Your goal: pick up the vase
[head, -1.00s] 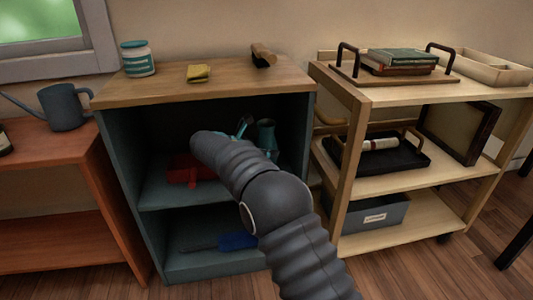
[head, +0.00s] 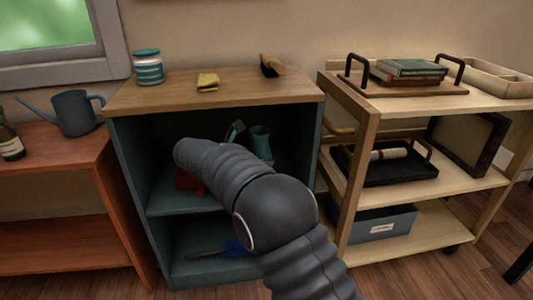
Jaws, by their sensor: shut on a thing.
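The vase (head: 260,142) is a small teal vessel with a wide mouth, on the upper shelf level inside the blue-grey cabinet. Its lower part is hidden behind my arm. My gripper (head: 237,132) shows only as a small dark piece just left of the vase, and the rest is hidden behind my arm. It is shut on the vase at its left side. Whether the vase's base touches the shelf cannot be seen.
The cabinet (head: 128,190) has side walls and a wooden top close around my arm. A red object (head: 186,181) lies left on the same shelf; a blue object (head: 235,248) lies below. A wooden cart (head: 362,160) stands right, an orange shelf unit (head: 60,184) left.

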